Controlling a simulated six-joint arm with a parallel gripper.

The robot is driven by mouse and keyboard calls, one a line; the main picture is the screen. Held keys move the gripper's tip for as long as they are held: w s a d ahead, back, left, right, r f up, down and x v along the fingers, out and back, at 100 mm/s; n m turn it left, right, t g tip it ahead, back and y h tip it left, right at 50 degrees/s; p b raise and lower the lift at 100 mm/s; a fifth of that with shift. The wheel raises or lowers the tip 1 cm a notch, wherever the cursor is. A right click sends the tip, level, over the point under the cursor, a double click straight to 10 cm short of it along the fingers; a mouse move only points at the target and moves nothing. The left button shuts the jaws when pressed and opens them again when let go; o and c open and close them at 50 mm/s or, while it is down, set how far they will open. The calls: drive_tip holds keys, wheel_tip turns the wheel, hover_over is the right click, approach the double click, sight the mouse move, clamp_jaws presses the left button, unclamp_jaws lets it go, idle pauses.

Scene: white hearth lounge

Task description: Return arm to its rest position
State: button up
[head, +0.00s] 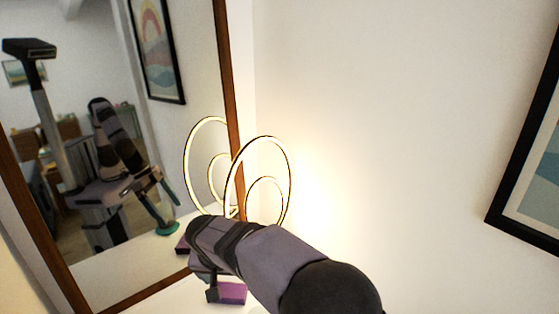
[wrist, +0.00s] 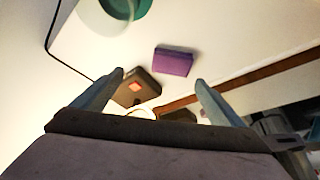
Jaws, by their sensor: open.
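My arm (head: 290,265) reaches from the bottom of the head view toward the mirror, bent over a white surface. My gripper (wrist: 160,77) shows in the wrist view with its two grey-blue fingers spread apart and nothing between them that it holds. In the head view the arm hides most of the gripper. A purple box (wrist: 173,61) lies on the white surface beyond the fingertips. It also shows below the arm in the head view (head: 233,293).
A glowing ring lamp (head: 288,165) stands by the wood-framed mirror (head: 232,100), which reflects my body. A dark box with an orange mark (wrist: 137,88) and a teal round object (wrist: 125,5) are near the gripper. A framed picture (head: 520,160) hangs at right.

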drive_tip(key=s+d+f+g+h, duration=0.1)
drive_tip(key=s+d, duration=0.2)
drive_tip(key=d, duration=0.8)
drive_tip(key=s+d+f+g, duration=0.1)
drive_tip(key=s+d, duration=0.2)
drive_tip(key=d, duration=0.8)
drive_tip(key=s+d+f+g, duration=0.1)
drive_tip(key=s+d, duration=0.3)
drive_tip(key=s, duration=0.3)
drive_tip(key=s+d+g+y+p, duration=0.1)
drive_tip(key=s+d, duration=0.4)
drive_tip(key=s, duration=0.2)
drive_tip(key=shift+s+f+p, duration=0.3)
drive_tip(key=shift+s+f, duration=0.05)
drive_tip(key=shift+f, duration=0.05)
